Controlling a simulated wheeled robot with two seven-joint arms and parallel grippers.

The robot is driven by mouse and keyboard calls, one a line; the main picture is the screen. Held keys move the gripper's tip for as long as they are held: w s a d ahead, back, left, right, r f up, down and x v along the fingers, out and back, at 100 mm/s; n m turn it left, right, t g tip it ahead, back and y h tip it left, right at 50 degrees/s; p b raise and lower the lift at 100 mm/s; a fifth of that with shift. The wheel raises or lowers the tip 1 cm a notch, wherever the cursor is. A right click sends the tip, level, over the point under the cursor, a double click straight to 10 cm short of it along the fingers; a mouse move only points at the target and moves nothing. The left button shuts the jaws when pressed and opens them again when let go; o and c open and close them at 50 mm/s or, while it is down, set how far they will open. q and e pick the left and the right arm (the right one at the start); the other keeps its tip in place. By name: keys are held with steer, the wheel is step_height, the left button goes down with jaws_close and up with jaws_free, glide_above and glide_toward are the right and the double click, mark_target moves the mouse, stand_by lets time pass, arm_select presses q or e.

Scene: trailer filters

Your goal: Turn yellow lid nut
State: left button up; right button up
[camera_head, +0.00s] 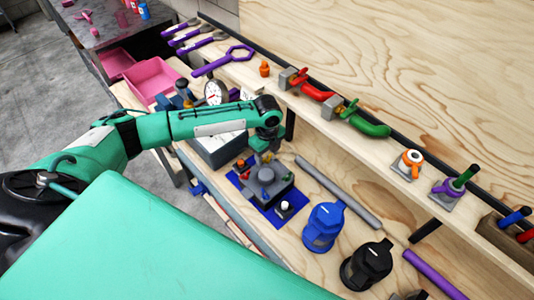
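My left arm comes in from the left, and its gripper (265,150) points down over a dark grey housing (266,183) on a blue mat (262,208). A small yellow part, possibly the yellow lid nut (266,157), shows right at the gripper's tip, above the back of the housing. The wrist hides much of it, and I cannot tell whether the fingers touch it or are closed. A small orange part (240,163) sits at the housing's left. My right gripper is not in view.
A blue canister (323,228) and a black canister (367,265) stand right of the mat, with a grey bar (338,193) behind. A raised wooden shelf (375,150) bears red and green valves. A pressure gauge (213,93) stands behind my forearm.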

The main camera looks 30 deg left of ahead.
mark_target(267, 157)
arm_select(q)
steer(key=shift+r, duration=0.1)
step_height(267, 157, up, 14)
steer(key=b, duration=0.3)
steer(key=shift+f, duration=0.2)
stand_by(0.5)
